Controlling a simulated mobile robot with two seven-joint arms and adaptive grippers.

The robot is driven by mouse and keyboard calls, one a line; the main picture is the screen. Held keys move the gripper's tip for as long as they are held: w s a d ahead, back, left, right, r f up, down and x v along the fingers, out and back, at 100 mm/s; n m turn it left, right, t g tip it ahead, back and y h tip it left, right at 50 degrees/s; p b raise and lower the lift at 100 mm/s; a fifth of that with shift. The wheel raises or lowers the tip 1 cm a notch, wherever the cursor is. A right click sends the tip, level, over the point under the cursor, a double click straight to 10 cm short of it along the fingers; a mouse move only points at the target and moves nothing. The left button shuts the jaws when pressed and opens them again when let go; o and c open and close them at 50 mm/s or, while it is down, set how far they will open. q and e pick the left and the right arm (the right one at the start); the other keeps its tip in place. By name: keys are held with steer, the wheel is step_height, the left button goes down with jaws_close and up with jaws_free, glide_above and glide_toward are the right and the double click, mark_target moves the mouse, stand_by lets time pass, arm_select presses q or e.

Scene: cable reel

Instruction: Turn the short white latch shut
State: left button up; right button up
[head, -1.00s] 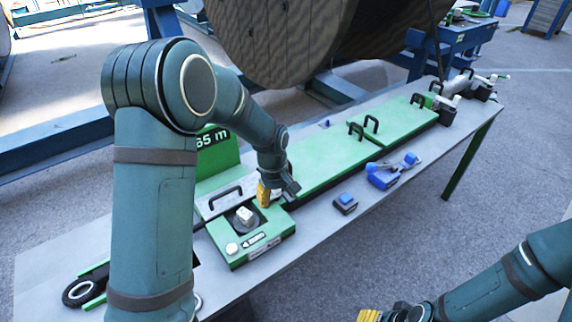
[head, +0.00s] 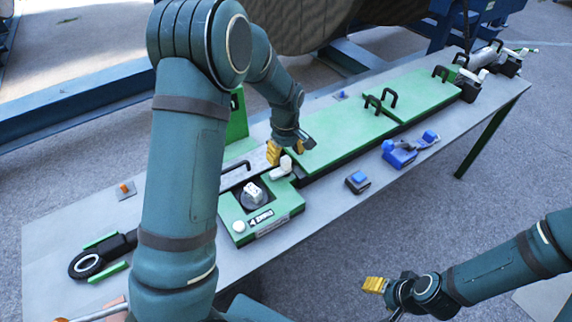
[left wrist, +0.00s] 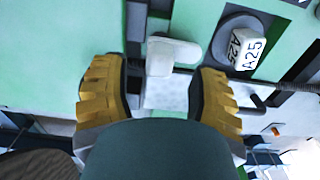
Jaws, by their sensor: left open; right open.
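A short white latch (head: 284,167) sits at the back right corner of the green counter unit (head: 278,218). In the left wrist view the latch (left wrist: 172,54) lies between my left gripper's fingers, with its rounded arm pointing right toward the white A25 knob (left wrist: 247,48). My left gripper (head: 287,149) is open just behind and above the latch, its yellow fingers apart on either side. I cannot tell whether either finger touches the latch. My right gripper (head: 382,291) is open and empty off the table's front edge, low in the view.
The white knob (head: 253,191) on a black disc is close to the latch. Green lids (head: 345,130) with black handles run along the bench. A blue-topped block (head: 357,181) and a blue tool (head: 402,154) lie in front. A large reel (head: 310,25) stands behind.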

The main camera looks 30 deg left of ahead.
mark_target(286, 158)
arm_select(q)
steer(key=shift+f+b, duration=0.3)
steer(key=shift+f, duration=1.7)
steer(key=shift+o, duration=0.2)
jaws_close()
